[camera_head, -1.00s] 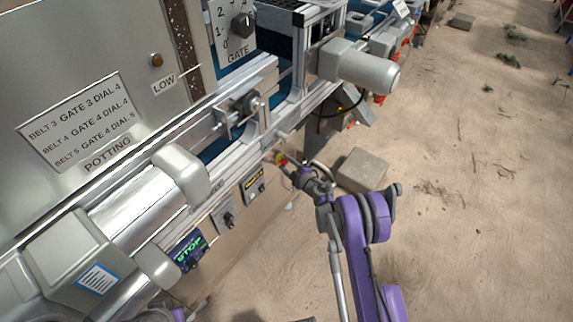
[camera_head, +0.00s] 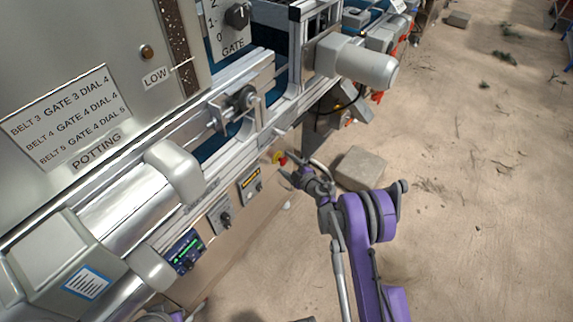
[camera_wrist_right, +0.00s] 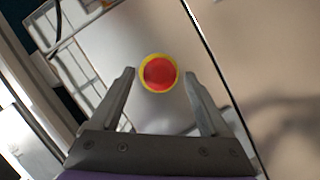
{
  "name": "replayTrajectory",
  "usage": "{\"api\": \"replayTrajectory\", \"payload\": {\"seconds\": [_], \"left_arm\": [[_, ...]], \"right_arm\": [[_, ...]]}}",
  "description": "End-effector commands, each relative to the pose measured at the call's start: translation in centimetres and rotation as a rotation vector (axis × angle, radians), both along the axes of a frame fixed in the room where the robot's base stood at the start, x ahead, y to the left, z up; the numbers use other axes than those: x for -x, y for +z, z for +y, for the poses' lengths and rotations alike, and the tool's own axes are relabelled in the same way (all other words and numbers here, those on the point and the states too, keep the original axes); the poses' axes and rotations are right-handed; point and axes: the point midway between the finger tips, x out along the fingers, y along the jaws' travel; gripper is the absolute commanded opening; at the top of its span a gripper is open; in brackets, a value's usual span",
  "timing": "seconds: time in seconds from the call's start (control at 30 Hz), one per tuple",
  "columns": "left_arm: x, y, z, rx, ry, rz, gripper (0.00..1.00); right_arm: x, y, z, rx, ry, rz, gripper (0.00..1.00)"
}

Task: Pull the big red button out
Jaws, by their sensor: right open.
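The big red button (camera_wrist_right: 160,73) has a yellow ring around it and sits on a pale panel. In the right wrist view it lies just beyond and between the fingertips of my right gripper (camera_wrist_right: 160,80), with bare panel on both sides of it. The fingers are apart and empty. In the head view the red button (camera_head: 280,158) shows small on the machine's side, just left of my right gripper (camera_head: 288,170). I cannot tell the exact gap in depth between them. My left gripper is not clearly in view.
A control box with a yellow label (camera_head: 251,184), a dial box (camera_head: 225,217) and a screen (camera_head: 186,250) sit along the machine's side. A grey motor (camera_head: 365,65) juts out above. A stone block (camera_head: 361,167) lies on the sandy ground, which is mostly clear at right.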

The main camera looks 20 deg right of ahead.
Motion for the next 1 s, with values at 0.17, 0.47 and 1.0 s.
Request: {"api": "replayTrajectory", "payload": {"seconds": [0.17, 0.47, 1.0], "left_arm": [[0.0, 0.1, 0.0, 0.000, 0.000, 0.000, 0.00], [0.1, 0.6, 0.0, 0.000, 0.000, -0.002, 0.00], [0.1, 0.8, 0.0, 0.000, 0.000, -0.003, 0.00]], "right_arm": [[0.5, 0.2, -0.2, 0.000, -0.001, 0.000, 0.80], [5.5, 1.5, -2.0, 0.001, -0.004, 0.000, 0.80], [10.0, 2.4, -3.5, 0.000, 0.000, 0.000, 0.80]]}}
